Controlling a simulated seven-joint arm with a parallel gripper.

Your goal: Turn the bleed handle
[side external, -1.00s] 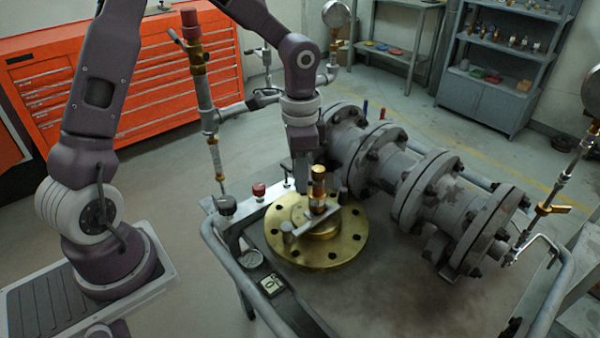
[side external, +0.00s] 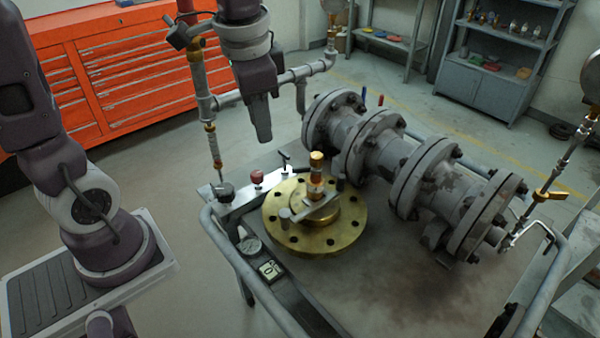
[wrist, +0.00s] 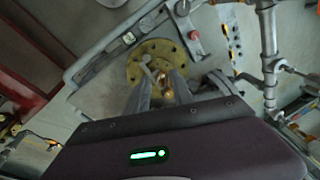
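A brass flange (side external: 278,238) lies flat on the cart top. An upright brass stem (side external: 316,162) rises from its centre, with a flat grey bar handle (side external: 322,208) across its base. I cannot tell for sure that this bar is the bleed handle. My gripper (side external: 262,138) points down, above and to the left of the stem, apart from it. In the wrist view, the fingers of my gripper (wrist: 161,78) stand apart with nothing held. The flange (wrist: 135,70) shows beyond them, and the fingers partly hide the stem and bar.
A large grey flanged pipe valve (side external: 400,165) lies right of the brass flange. A vertical pipe (side external: 208,110) stands behind left. A red knob (side external: 257,177) and a black knob (side external: 224,192) sit on the cart's left edge. A tube rail (side external: 235,265) borders the cart.

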